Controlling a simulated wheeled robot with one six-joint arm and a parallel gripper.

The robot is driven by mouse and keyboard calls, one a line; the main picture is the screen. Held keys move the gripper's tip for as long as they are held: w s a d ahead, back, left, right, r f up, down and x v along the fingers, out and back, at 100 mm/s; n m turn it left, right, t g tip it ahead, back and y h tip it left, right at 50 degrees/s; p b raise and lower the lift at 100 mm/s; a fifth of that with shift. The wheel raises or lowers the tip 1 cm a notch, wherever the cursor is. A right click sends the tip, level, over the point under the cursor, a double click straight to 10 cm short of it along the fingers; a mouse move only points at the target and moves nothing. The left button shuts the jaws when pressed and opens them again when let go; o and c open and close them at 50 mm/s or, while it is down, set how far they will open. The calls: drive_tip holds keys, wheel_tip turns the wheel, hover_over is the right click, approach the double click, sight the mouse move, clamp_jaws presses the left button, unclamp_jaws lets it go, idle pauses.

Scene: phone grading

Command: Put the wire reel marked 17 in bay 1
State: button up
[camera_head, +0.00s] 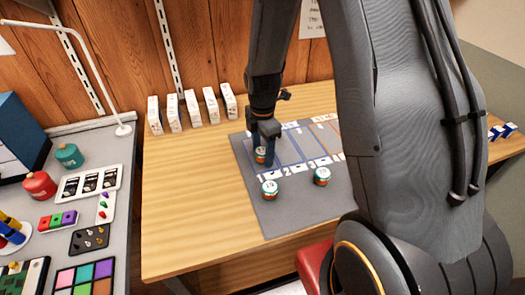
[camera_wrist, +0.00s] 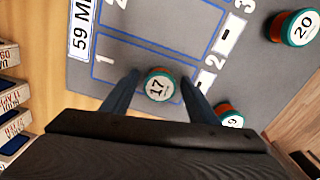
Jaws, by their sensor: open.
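The wire reel marked 17 (camera_wrist: 158,86) has a white top, a teal rim and an orange body. It appears to stand upright on the grey mat inside bay 1 (camera_wrist: 112,62), towards the numbered front end. In the head view the reel (camera_head: 260,155) shows just above the front label 1 (camera_head: 258,178). My gripper (camera_wrist: 158,92) is open, with one finger on each side of the reel; I cannot tell whether either finger touches it. The gripper also shows in the head view (camera_head: 263,142), over bay 1. My gripper hides the front label 1 in the wrist view.
The reel marked 20 (camera_wrist: 300,28) and a partly hidden reel (camera_wrist: 231,118) stand on the mat in front of the bays. Bay 2 (camera_head: 287,151) looks empty. Several white boxes (camera_head: 191,110) line the table's back. A cluttered grey desk (camera_head: 118,205) adjoins on the left.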

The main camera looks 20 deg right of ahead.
sight(263, 150)
drive_tip(key=shift+r, duration=0.1)
wheel_tip(263, 150, up, 12)
drive_tip(key=b, duration=0.2)
drive_tip(key=s+f+m, duration=0.1)
drive_tip(key=s+m, duration=1.4)
drive_tip(key=m, duration=0.5)
drive_tip(key=shift+a+t, duration=0.15)
drive_tip(key=shift+t, duration=0.15)
